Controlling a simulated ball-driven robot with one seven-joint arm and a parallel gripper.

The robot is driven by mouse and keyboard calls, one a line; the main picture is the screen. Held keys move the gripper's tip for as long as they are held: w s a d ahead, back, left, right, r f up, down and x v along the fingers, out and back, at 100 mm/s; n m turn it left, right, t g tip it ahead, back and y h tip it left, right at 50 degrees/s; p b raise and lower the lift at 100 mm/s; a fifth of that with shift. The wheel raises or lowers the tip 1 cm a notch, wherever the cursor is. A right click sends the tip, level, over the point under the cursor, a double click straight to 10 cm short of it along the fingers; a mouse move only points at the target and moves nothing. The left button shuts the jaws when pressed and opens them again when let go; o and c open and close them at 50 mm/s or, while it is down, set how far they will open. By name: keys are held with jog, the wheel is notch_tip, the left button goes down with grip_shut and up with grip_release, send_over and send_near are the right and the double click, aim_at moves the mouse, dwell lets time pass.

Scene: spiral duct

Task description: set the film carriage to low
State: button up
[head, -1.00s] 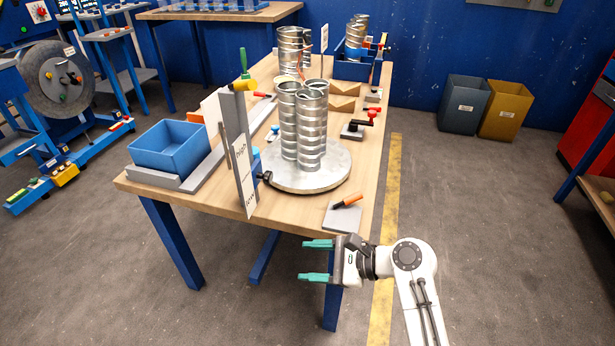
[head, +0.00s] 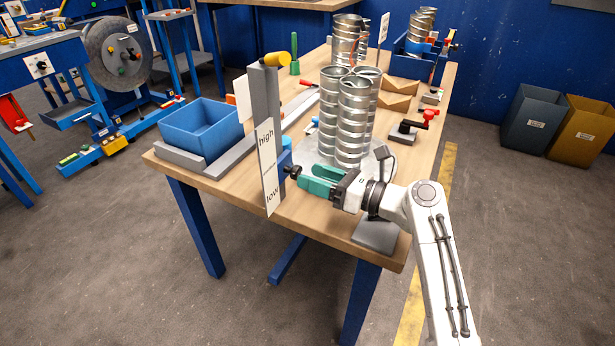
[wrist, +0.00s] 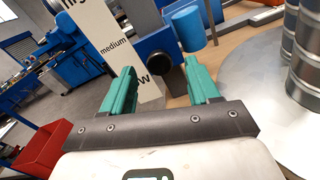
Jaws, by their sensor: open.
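The film carriage is a blue block (head: 285,158) with a black knob (head: 293,171), on a grey upright post (head: 265,95) at the table's near edge. A white scale plate (head: 269,170) reads high at the top and low at the bottom; medium shows in the wrist view. My gripper (head: 309,178) is open, its green fingers pointing at the knob. In the wrist view my gripper (wrist: 163,75) has the black knob (wrist: 156,65) between its fingertips or just beyond them; I cannot tell contact. The blue carriage (wrist: 160,45) carries a blue cylinder (wrist: 187,27).
Tall metal spiral ducts (head: 352,120) stand on a round metal turntable (head: 312,150) close behind my gripper. A blue bin (head: 202,128) sits left of the post. A grey plate (head: 376,236) lies under my arm. The floor in front of the table is clear.

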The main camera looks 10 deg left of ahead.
aim_at(286, 161)
jog(key=shift+x, duration=1.4)
jog(key=shift+s, duration=0.1)
grip_shut()
